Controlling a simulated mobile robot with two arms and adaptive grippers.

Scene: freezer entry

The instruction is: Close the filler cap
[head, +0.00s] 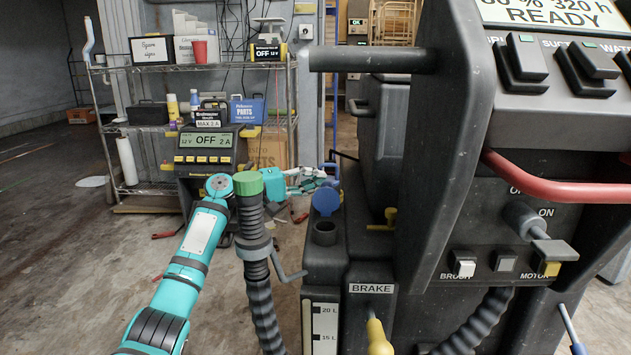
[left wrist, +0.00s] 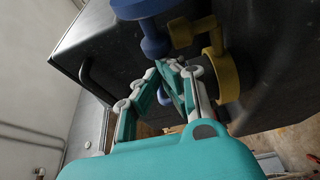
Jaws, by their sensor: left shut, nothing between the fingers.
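The blue filler cap (head: 326,201) stands raised and open behind the dark round filler neck (head: 325,232) on the machine's rear tank. My left gripper (head: 328,182) is shut and empty, just behind the cap in the head view; its fingers are partly hidden there. In the left wrist view the closed fingers (left wrist: 172,68) point at the dark machine body, below a blue disc-and-stem part (left wrist: 150,30). I cannot tell whether that part is the cap, or whether the fingers touch anything. My right gripper is not in view.
A dark ribbed hose with a green end (head: 248,183) stands left of the tank, in front of my left forearm. Yellow handles (head: 384,222) and a brake lever (head: 378,338) are near the neck. A yellow bracket (left wrist: 222,70) is beside my fingers. Shelves stand behind.

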